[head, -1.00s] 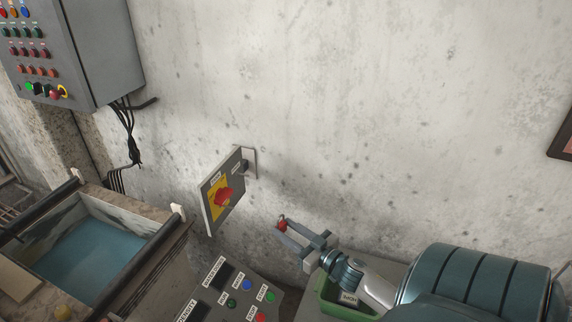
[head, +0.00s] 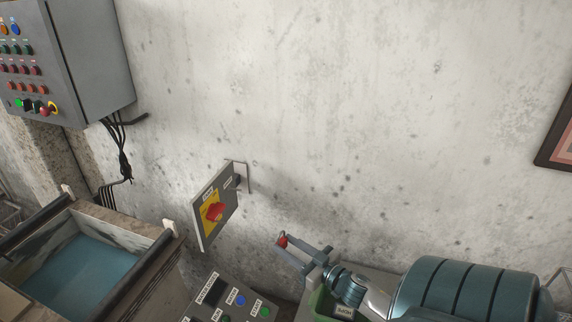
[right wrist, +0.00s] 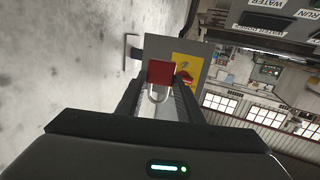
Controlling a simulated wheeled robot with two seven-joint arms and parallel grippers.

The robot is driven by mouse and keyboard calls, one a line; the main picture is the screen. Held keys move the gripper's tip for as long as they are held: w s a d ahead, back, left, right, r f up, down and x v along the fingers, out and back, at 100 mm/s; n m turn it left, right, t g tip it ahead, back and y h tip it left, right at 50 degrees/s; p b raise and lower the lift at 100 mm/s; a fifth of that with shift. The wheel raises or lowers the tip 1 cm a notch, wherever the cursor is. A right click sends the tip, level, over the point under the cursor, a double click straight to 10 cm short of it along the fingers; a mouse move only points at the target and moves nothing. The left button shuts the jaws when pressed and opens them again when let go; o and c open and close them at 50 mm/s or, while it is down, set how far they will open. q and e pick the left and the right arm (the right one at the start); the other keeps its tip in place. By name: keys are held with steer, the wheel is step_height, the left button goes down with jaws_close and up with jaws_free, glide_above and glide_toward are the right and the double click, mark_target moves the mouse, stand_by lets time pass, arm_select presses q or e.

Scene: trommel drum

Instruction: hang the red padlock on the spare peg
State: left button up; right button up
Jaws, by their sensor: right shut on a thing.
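My right gripper (head: 288,249) is shut on the red padlock (head: 283,241) and holds it in the air in front of the wall, right of the grey switch panel (head: 228,207). In the right wrist view the padlock (right wrist: 161,72) sits between the fingertips, with its pale shackle (right wrist: 157,96) toward the camera. The panel bears a red rotary handle (head: 214,212) on a yellow plate. A dark fitting (head: 238,181) sits at its upper right corner, beside a thin bracket; I cannot tell whether it is the spare peg. My left gripper is not in view.
A control desk with coloured buttons (head: 240,300) stands below the panel. A green bin (head: 320,303) lies under my right arm. A water-filled trough (head: 168,232) is at the left, below a grey cabinet (head: 95,60). The wall above the gripper is bare.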

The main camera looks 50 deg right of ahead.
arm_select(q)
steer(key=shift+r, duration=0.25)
arm_select(e)
steer(key=shift+s+d, duration=0.35)
steer(key=shift+s, duration=0.5)
arm_select(q)
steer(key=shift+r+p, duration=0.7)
steer(key=shift+p, duration=0.25)
arm_select(e)
steer(key=shift+s+d, duration=0.35)
steer(key=shift+s, duration=0.55)
steer(key=shift+s+d, duration=0.4)
steer(key=shift+s, duration=0.45)
steer(key=shift+s+d, duration=0.35)
steer(key=shift+s, duration=0.55)
steer(key=shift+w, duration=0.15)
